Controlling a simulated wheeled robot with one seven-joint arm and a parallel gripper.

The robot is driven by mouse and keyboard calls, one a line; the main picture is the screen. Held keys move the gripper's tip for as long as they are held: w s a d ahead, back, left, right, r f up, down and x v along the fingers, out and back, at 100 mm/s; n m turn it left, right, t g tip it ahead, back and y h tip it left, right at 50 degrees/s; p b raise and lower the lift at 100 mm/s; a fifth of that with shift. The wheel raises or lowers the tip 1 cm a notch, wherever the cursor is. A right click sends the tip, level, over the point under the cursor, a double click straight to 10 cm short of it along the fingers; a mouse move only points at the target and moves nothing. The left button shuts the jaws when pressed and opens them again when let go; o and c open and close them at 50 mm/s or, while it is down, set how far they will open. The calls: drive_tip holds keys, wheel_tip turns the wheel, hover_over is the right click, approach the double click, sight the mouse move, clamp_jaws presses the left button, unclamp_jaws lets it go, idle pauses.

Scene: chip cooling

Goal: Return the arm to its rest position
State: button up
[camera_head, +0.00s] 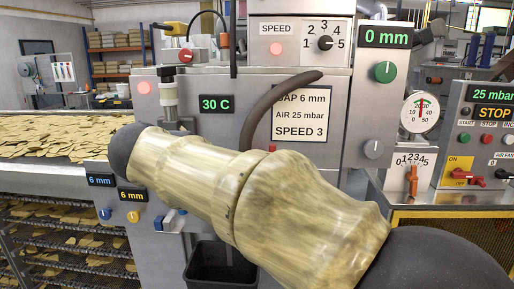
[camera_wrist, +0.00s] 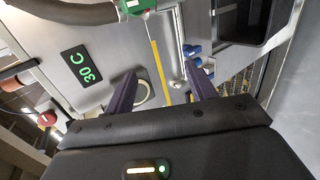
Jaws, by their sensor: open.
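My arm (camera_head: 265,200) reaches across the head view from the lower right to the left, in front of the machine's front panel. Its far rounded joint is near the left side of the panel. My gripper (camera_wrist: 160,82) shows in the wrist view with its two dark purple fingers well apart. Nothing is seen between the fingers. They point toward the machine front, where a green 30 C display (camera_wrist: 80,66) and blue knobs (camera_wrist: 190,52) show. The gripper cannot be made out in the head view.
A dark bin (camera_head: 222,267) stands below the arm. A belt of chips (camera_head: 60,133) and racks (camera_head: 70,240) lie at left. A settings sign (camera_head: 305,125) is partly covered by a dark curved tube (camera_head: 262,105). A dial gauge (camera_head: 419,111) and STOP panel (camera_head: 485,130) stand at right.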

drive_tip(key=s+d+f+m+g+p, duration=0.2)
drive_tip(key=d+f+m+g, duration=0.45)
drive_tip(key=d+f, duration=1.15)
drive_tip(key=s+d+f+m+g+y+p, duration=0.1)
drive_tip(key=s+d+f+m+g+p, duration=0.1)
drive_tip(key=s+d+f+m, duration=0.7)
drive_tip(key=s+f+m, duration=0.1)
drive_tip(key=s+f, duration=0.1)
drive_tip(key=s, duration=0.2)
drive_tip(key=shift+d+y, duration=0.3)
drive_tip(key=shift+d, duration=0.1)
drive_tip(key=shift+s+g, duration=0.1)
drive_tip(key=shift+g, duration=0.15)
